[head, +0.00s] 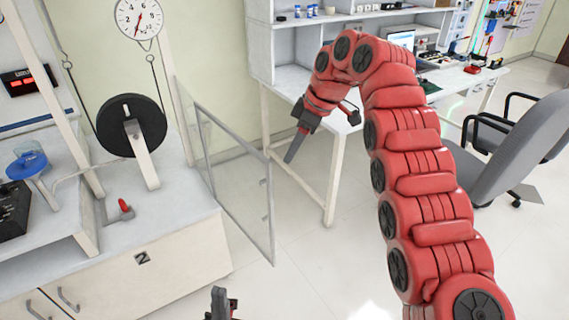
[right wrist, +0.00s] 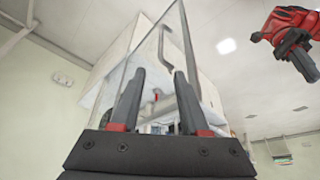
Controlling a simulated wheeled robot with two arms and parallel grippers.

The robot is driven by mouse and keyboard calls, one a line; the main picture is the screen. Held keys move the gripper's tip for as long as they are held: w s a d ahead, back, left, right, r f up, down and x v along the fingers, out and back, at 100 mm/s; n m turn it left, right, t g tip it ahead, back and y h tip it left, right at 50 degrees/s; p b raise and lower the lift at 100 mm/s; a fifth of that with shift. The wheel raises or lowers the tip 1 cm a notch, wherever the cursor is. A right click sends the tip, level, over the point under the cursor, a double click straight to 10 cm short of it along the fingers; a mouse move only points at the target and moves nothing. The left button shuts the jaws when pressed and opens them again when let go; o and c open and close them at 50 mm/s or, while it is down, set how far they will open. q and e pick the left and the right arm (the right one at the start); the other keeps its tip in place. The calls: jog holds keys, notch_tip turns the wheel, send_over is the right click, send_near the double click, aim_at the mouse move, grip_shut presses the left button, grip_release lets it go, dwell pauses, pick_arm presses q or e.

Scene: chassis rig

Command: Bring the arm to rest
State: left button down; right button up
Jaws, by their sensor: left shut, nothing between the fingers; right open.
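My right arm (head: 425,190) comes in from the right, red and segmented, and bends over at the top. Its right gripper (head: 293,150) points down to the left, in front of the white desk in the picture. In the right wrist view its two dark fingers (right wrist: 157,100) are spread apart with nothing held between them. My left gripper (head: 222,303) shows at the bottom edge of the head view, shut and empty; most of the left arm is out of frame. A red gripper and arm part, my left one, also shows at the upper right of the right wrist view (right wrist: 295,45).
A clear hinged panel (head: 235,180) stands open beside the white cabinet (head: 170,258). The cabinet carries a red lever (head: 123,205) and a black wheel (head: 131,125) below a dial (head: 138,18). A white desk (head: 280,75) and grey chair (head: 510,150) stand behind. Floor is free between.

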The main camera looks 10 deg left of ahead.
jog(key=shift+v, duration=1.1)
